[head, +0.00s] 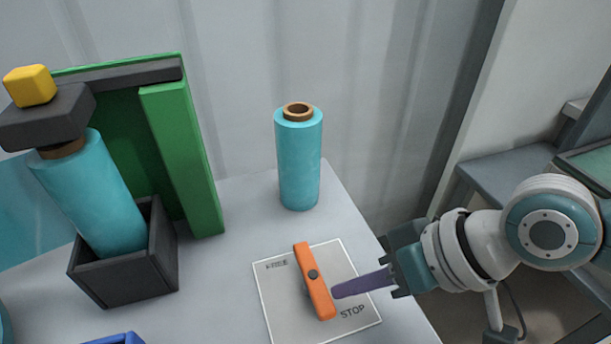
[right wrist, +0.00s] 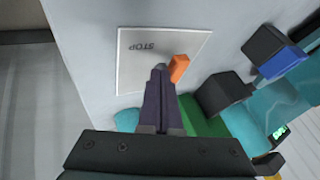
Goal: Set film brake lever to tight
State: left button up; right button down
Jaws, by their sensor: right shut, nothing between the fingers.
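The orange brake lever (head: 322,294) is a bar on a dark round pivot, mounted on a pale square plate (head: 284,325). It slants slightly, with its upper end to the left and its lower end to the right. The plate has "STOP" at its lower right and a blurred word at its upper left. My right gripper (head: 335,292) is shut and empty. Its purple fingertips are right beside the lever's lower end; I cannot tell if they touch. In the right wrist view, the fingertips (right wrist: 160,68) are beside the lever's orange end (right wrist: 180,68). My left gripper is not in view.
A teal film roll (head: 299,165) stands behind the plate. At left, another teal roll (head: 88,190) leans in a dark box (head: 125,275), with a dark cap and yellow block (head: 29,86) above, beside a green frame (head: 185,155). The table's right edge is close to the plate.

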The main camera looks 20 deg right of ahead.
jog(key=shift+s+a+m+p, duration=0.1)
jog(key=shift+m+p, duration=0.2)
jog(key=shift+p, duration=0.25)
